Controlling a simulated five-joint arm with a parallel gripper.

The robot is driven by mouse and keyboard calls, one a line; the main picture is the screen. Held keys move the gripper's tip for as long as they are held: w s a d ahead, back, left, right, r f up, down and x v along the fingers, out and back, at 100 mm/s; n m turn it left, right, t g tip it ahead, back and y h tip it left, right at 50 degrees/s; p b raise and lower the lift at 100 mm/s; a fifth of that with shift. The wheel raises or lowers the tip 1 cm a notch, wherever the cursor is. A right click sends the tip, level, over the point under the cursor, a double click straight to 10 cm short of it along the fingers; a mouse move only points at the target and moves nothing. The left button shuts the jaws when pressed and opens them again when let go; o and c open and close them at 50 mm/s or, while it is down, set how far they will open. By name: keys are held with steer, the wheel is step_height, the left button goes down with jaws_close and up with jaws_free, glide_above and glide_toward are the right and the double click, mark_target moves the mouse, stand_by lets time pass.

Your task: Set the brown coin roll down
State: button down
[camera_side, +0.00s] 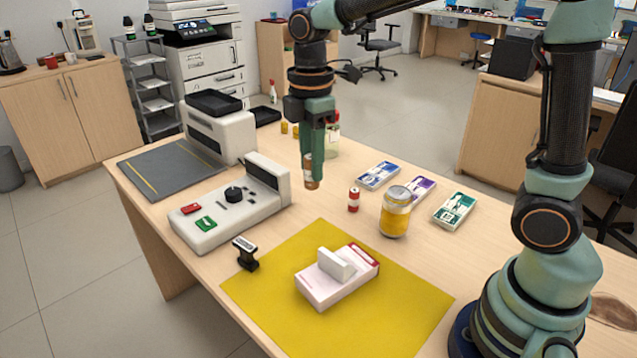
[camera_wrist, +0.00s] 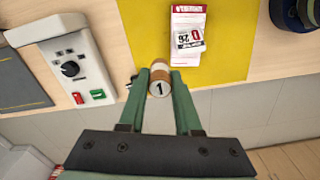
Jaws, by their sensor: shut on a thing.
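The brown coin roll (camera_side: 308,170) is upright between the fingers of my gripper (camera_side: 317,174) in the side view, over the middle of the wooden counter. In the wrist view my gripper (camera_wrist: 161,82) is shut on the coin roll (camera_wrist: 160,88), and its pale end, marked 1, faces the camera. The fingers hide part of its sides. I cannot tell from the side view whether its lower end touches the counter.
A red roll (camera_side: 353,199), a jar of yellow contents (camera_side: 395,214) and note bundles (camera_side: 379,175) stand right of my gripper. A counting machine (camera_side: 226,211) is left. A yellow mat (camera_side: 400,318) with a pink-and-white block (camera_side: 325,288) and a black stamp (camera_side: 246,255) are in front.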

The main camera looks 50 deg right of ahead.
steer(key=shift+s+d+r+m, duration=0.1)
steer(key=shift+s+d+m, duration=0.25)
steer(key=shift+m, duration=0.45)
steer(key=s+d+f+m, duration=0.3)
steer(key=s+d+m, duration=0.1)
steer(key=m, duration=0.9)
steer(key=shift+d+f, duration=0.35)
steer(key=shift+d, duration=0.2)
steer(key=w+a+r+m, duration=0.2)
steer(key=w+a, duration=0.1)
steer(key=w+a+r+m, duration=0.1)
steer(key=a+r, duration=0.1)
steer(key=shift+w+a, duration=0.2)
steer(key=shift+w+a+f, duration=0.1)
steer(key=shift+a+f, duration=0.1)
step_height(320, 180, down, 19)
steer(key=shift+f, duration=0.15)
